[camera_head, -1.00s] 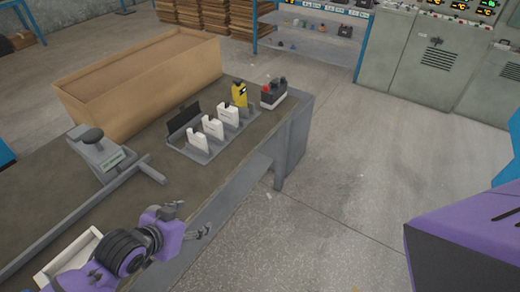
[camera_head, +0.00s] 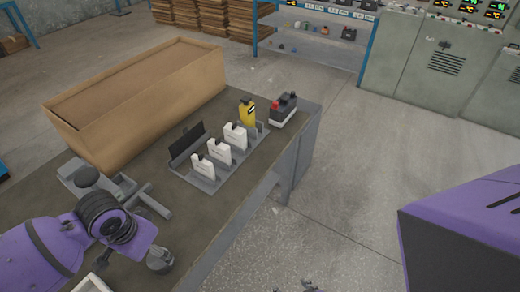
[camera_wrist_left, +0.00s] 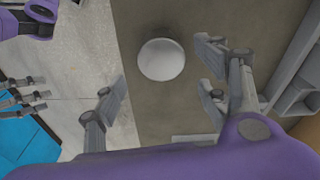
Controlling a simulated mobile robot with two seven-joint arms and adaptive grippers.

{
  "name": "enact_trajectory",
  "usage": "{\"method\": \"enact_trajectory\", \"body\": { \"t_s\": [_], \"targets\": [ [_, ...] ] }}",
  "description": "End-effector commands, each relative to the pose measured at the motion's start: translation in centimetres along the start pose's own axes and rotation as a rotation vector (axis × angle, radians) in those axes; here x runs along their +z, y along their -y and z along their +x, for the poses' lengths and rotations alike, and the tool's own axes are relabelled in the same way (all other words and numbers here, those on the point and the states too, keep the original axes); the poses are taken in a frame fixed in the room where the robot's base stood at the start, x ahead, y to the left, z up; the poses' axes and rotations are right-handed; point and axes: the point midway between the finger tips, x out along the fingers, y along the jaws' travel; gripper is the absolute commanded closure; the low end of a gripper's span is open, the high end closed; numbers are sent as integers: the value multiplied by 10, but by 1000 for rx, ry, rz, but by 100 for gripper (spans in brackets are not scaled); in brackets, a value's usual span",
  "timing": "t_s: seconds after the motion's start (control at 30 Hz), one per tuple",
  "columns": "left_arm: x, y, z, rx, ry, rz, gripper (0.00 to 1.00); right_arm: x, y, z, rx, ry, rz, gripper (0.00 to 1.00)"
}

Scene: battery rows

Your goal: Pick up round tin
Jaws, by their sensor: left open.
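The round tin is a pale grey disc (camera_wrist_left: 161,60) lying on the dark table top in the left wrist view. In the head view it seems to be the grey round piece (camera_head: 160,261) at the table's front edge, partly hidden by my arm. My left gripper (camera_wrist_left: 164,84) is open and empty. Its fingers stand wide apart on either side of the tin's line, with the tin slightly beyond them and apart from them. My right gripper (camera_wrist_left: 22,96) shows at the left of the wrist view, away from the table; its opening is unclear.
A large cardboard box (camera_head: 135,100) stands at the back left of the table. A grey rack (camera_head: 205,180) holds white and yellow batteries, with a black-and-red battery (camera_head: 284,108) beyond. A grey scale-like device (camera_head: 88,180) lies near my left arm.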

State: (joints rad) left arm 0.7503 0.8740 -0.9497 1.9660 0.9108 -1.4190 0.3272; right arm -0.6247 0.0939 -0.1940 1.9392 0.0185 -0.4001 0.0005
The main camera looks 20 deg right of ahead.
Motion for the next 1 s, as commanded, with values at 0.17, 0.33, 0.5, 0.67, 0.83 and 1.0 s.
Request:
{"method": "enact_trajectory", "body": {
  "t_s": [0.17,0.33,0.5,0.67,0.83,1.0],
  "targets": [
    [2,1,23,2,3,-1,33,8,0,0,1,14,0,42],
    [4,4,48,1,2,-1,33,13,-1,-2,3,22,2,42],
    [3,4,65,0,0,1,33,13,-1,-2,3,22,2,42],
    [3,4,66,0,-1,2,33,10,-1,-2,4,16,3,42],
    [3,4,66,0,-2,2,44,10,-1,-2,4,15,3,42],
    [3,4,66,0,-1,1,66,10,-1,-2,5,15,4,42]
  ]
}}
